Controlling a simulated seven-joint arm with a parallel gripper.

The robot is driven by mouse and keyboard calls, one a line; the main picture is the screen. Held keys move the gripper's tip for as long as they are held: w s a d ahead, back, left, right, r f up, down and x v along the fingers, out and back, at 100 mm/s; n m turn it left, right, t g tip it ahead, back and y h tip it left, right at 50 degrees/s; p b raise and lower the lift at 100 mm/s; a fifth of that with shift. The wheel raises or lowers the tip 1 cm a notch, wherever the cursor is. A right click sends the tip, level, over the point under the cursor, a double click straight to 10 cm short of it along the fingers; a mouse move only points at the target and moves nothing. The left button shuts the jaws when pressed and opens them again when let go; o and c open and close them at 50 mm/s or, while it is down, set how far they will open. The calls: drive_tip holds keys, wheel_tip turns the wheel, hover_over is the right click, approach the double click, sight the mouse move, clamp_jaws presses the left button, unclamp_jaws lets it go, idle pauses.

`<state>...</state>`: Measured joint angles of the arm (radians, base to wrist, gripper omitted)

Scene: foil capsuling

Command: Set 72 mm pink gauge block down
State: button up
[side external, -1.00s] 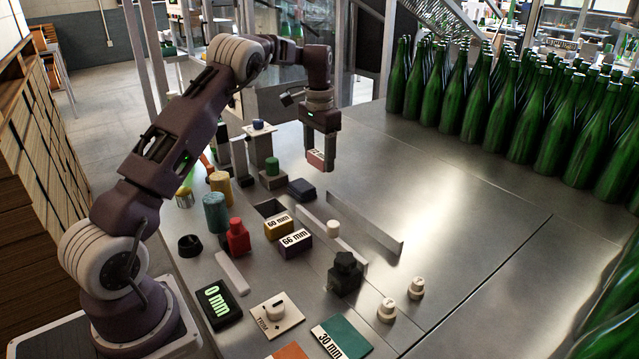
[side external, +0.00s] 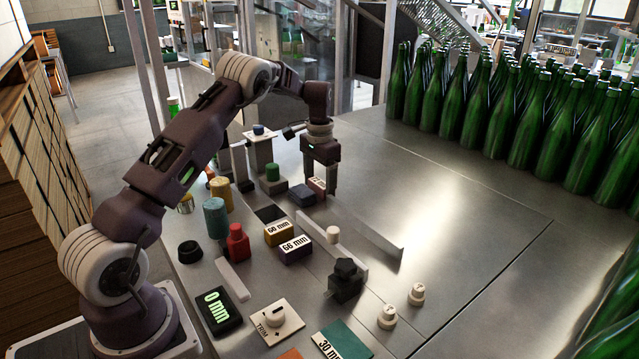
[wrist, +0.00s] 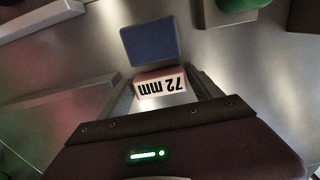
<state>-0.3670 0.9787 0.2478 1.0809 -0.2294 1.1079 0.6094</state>
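The 72 mm pink gauge block (side external: 317,186) is low at the tabletop, beside the navy block (side external: 302,195). In the wrist view the pink block (wrist: 160,86) shows its white "72 mm" label upside down, and the navy block (wrist: 150,43) lies just beyond it. My gripper (side external: 321,187) points down with a finger at each end of the pink block. In the wrist view the fingers (wrist: 163,92) appear closed against its ends. Its underside is hidden, so I cannot tell whether it bears fully on the table.
The 60 mm block (side external: 278,233) and 66 mm block (side external: 295,249) stand nearer the camera. A green-topped post (side external: 272,172) stands behind-left. A metal rail (side external: 368,232) lies to the right. Bare steel tabletop (side external: 450,210) is free further right, before the green bottles (side external: 480,110).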

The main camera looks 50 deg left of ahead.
sight(320, 182)
wheel_tip(320, 182, up, 11)
drive_tip(key=s+d+r+t, duration=0.2)
drive_tip(key=s+d+r, duration=0.3)
drive_tip(key=d+r, duration=0.45)
drive_tip(key=s+d+r+t, duration=0.1)
drive_tip(key=s+d+r, duration=0.1)
drive_tip(key=s+d, duration=0.4)
drive_tip(key=s+d+r+t, duration=0.1)
drive_tip(key=s+d, duration=0.6)
drive_tip(key=s, duration=0.9)
drive_tip(key=shift+s+d+r+t, duration=0.15)
drive_tip(key=shift+d+r+t, duration=0.05)
drive_tip(key=shift+r+t, duration=0.25)
drive_tip(key=shift+t, duration=0.35)
drive_tip(key=s+f, duration=0.1)
drive_tip(key=s, duration=0.1)
drive_tip(key=s+d+f, duration=0.1)
drive_tip(key=s+f, duration=0.2)
drive_tip(key=s, duration=0.2)
drive_tip(key=shift+d+f, duration=0.4)
drive_tip(key=c, duration=0.3)
drive_tip(key=shift+f, duration=0.1)
drive_tip(key=c, duration=0.4)
drive_tip(key=shift+c, duration=1)
